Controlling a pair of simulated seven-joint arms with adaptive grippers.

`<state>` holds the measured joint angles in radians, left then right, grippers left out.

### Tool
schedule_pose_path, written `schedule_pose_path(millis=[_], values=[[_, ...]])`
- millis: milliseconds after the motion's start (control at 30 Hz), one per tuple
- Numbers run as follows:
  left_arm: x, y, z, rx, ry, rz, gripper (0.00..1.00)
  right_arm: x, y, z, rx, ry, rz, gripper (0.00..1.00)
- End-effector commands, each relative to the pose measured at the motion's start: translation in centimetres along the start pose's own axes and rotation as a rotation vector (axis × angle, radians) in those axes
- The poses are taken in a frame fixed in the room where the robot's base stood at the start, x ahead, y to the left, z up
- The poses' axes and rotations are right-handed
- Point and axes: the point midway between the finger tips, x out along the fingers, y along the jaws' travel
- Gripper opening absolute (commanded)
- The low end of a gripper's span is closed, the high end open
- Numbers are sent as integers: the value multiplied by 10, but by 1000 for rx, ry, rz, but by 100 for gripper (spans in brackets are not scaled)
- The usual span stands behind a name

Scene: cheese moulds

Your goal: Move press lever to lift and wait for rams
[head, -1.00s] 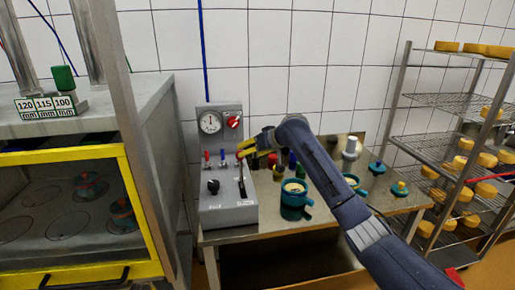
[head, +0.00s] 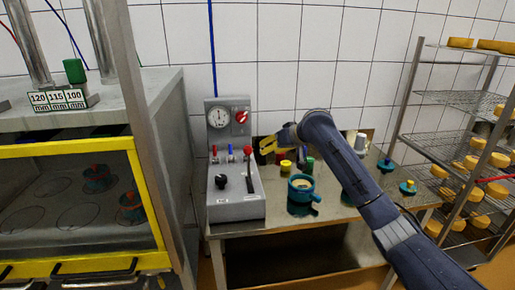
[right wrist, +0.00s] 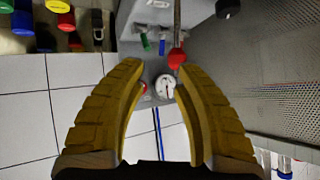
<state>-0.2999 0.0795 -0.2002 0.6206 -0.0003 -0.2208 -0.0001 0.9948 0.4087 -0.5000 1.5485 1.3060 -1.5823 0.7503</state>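The grey control box (head: 236,206) stands on the steel table's left end. Its lever (head: 249,170) has a red knob and stands close to upright; the knob also shows in the right wrist view (right wrist: 177,58). My right gripper (head: 267,148) is just right of the knob, apart from it in the head view. In the right wrist view the fingers (right wrist: 162,70) are spread, with nothing held. The pressure gauge (head: 218,118) is too small to read. Two metal cylinders (head: 20,40) rise above the yellow-framed press (head: 70,149). My left gripper is out of view.
Teal moulds with red tops (head: 131,208) sit behind the press guard. A teal mould (head: 301,190) and coloured containers (head: 286,166) stand on the table right of the box. A rack of cheeses (head: 470,143) is at right. A red dial (head: 242,117) sits beside the gauge.

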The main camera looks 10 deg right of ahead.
Motion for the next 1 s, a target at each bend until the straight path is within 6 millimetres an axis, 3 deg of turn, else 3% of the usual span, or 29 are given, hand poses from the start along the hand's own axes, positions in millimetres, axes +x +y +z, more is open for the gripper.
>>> schedule_pose_path(millis=[33, 167, 233, 333, 467, 700, 833, 1000], values=[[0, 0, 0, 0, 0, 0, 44, -2, 10, 10, -17, -9, 25, 24], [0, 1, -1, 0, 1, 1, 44, -10, 28, 32, -141, 2, 94, 9], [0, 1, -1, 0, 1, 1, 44, -16, 32, 40, -282, 25, 124, 1], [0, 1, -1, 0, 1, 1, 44, -23, 30, 50, -486, 54, 152, 0], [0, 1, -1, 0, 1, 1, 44, -32, 19, 57, -779, 101, 177, 0], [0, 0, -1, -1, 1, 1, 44, -49, -19, 58, -1288, 216, 215, 0], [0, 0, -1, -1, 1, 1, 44, -56, -37, 51, -1465, 272, 237, 0], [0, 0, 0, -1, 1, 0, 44, -58, -42, 45, -1585, 298, 260, 0]])
